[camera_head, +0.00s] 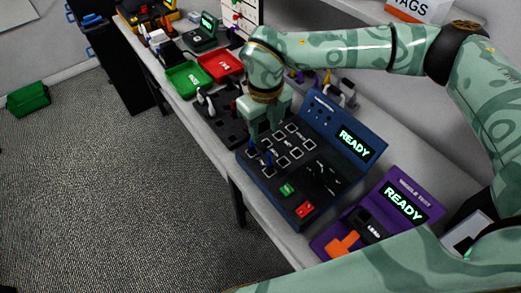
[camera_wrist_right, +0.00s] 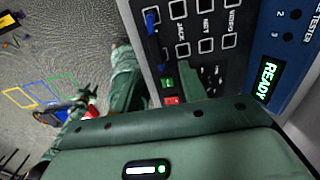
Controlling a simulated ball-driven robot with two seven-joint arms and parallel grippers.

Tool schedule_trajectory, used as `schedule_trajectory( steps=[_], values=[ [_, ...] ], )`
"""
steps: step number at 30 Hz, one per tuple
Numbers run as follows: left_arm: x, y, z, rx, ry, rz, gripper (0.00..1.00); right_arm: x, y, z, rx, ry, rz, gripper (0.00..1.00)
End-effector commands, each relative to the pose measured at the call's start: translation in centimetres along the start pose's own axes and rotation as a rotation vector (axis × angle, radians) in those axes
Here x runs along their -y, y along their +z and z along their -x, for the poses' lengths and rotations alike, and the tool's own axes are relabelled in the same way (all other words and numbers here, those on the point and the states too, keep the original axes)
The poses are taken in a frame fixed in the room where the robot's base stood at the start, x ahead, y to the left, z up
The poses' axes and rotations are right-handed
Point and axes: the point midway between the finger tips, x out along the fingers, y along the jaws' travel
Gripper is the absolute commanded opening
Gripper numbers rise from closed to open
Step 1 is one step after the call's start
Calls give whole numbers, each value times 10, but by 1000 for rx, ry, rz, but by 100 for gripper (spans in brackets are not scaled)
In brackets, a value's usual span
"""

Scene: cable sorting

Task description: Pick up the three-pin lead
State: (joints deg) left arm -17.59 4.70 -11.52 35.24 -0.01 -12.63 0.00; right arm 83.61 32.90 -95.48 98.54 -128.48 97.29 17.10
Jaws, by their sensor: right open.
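My right gripper (camera_head: 262,132) is open and points down over the upper left of the blue tester panel (camera_head: 318,165). Its green body fills the lower part of the right wrist view (camera_wrist_right: 195,100), with no lead visible between its fingers. Dark leads with pale plug ends sit on a black rack (camera_head: 222,112) just left of the gripper. I cannot tell which of them has three pins. My left gripper is not visible.
The panel has labelled sockets, a green button (camera_head: 287,189), a red button (camera_head: 305,209) and a READY screen (camera_head: 354,144). A purple tester (camera_head: 405,200) with an orange piece (camera_head: 344,244) stands nearer. Green (camera_head: 188,80) and red (camera_head: 221,65) trays lie beyond the rack.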

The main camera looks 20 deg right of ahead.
Motion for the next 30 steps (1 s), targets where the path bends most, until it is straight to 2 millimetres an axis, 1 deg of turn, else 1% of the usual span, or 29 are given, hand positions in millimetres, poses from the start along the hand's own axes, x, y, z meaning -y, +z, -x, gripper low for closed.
schedule_trajectory(
  steps=[1,4,7,11,17,19,22,29,30],
  values=[
    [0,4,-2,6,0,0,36,0,0,-14,-4,2,-1,42],
    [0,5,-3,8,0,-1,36,0,0,-34,-3,1,-1,42],
    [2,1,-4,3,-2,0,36,0,1,-47,-1,1,-1,42],
    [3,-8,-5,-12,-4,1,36,-1,1,-55,0,0,0,42],
    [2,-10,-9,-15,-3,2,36,-6,9,-86,-2,1,-1,42],
    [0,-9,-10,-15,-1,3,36,-6,9,-96,-1,0,0,42],
    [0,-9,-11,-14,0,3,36,-6,9,-104,0,0,0,42],
    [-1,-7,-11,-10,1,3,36,-5,9,-104,1,0,1,42],
    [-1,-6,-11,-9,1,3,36,-5,9,-104,1,0,1,31]
  ],
)
